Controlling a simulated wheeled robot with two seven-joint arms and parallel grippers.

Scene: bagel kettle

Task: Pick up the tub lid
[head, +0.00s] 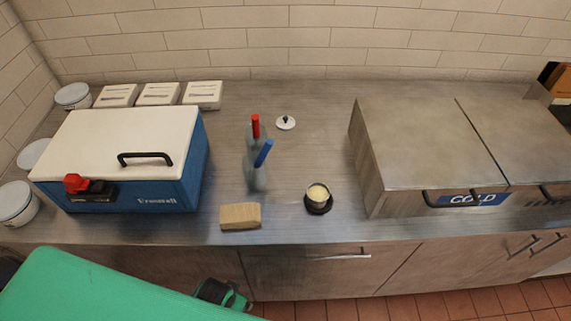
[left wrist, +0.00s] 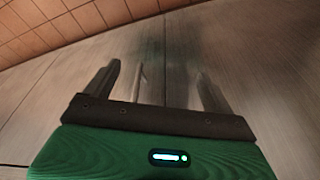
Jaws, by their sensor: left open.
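A small round white lid with a dark knob (head: 286,122) lies flat on the steel counter, behind and to the right of two bottles. A small open tub (head: 318,194) with pale yellow contents stands in a dark holder nearer the front edge. My left gripper (left wrist: 160,72) is open and empty in the left wrist view, facing the cabinet fronts. In the head view, the dark end of my left arm (head: 222,294) is low, in front of the counter and far from the lid. My right gripper is not in view.
Bottles with a red tip (head: 256,127) and a blue tip (head: 264,152) stand left of the lid. A tan block (head: 240,216) lies near the front edge. A blue cooler (head: 140,197) is left; a steel cold unit (head: 420,150) is right. Counter around the lid is clear.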

